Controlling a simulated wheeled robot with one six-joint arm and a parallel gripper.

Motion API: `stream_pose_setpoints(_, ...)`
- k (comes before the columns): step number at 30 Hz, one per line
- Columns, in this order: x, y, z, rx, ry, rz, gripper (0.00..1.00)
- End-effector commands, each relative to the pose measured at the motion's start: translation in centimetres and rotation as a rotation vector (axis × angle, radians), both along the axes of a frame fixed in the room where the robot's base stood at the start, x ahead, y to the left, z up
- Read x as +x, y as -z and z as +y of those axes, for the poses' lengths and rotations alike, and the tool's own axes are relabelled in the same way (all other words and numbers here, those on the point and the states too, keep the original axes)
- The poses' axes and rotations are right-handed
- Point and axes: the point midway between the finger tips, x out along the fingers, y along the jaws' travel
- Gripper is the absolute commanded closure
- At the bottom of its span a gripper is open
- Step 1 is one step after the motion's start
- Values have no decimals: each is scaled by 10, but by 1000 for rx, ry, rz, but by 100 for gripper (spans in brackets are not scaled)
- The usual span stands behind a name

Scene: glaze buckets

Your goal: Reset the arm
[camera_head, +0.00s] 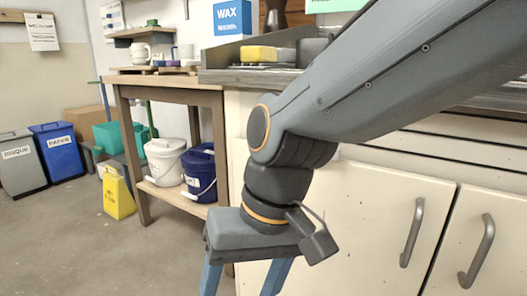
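My arm reaches in from the upper right of the head view and bends down at a joint with an orange ring. My gripper (243,277) hangs at its end, pointing down in front of the pale cabinet. Its two blue fingers are spread well apart, and no object shows between them. The fingertips run past the bottom edge of the picture, so they are hidden. A white bucket (164,163) and a dark blue bucket (200,175) stand on the lower shelf of the wooden table, behind and left of my gripper.
The cabinet (372,215) with metal handles stands close behind my arm. The wooden table (170,81) bears mugs. The floor (75,250) at lower left is clear.

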Motion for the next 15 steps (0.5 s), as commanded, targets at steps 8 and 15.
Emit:
stream_pose_setpoints(8, -19, 17, -23, -109, -199, -65, 36)
stream_pose_setpoints(15, -14, -1, -31, -116, -158, -62, 36)
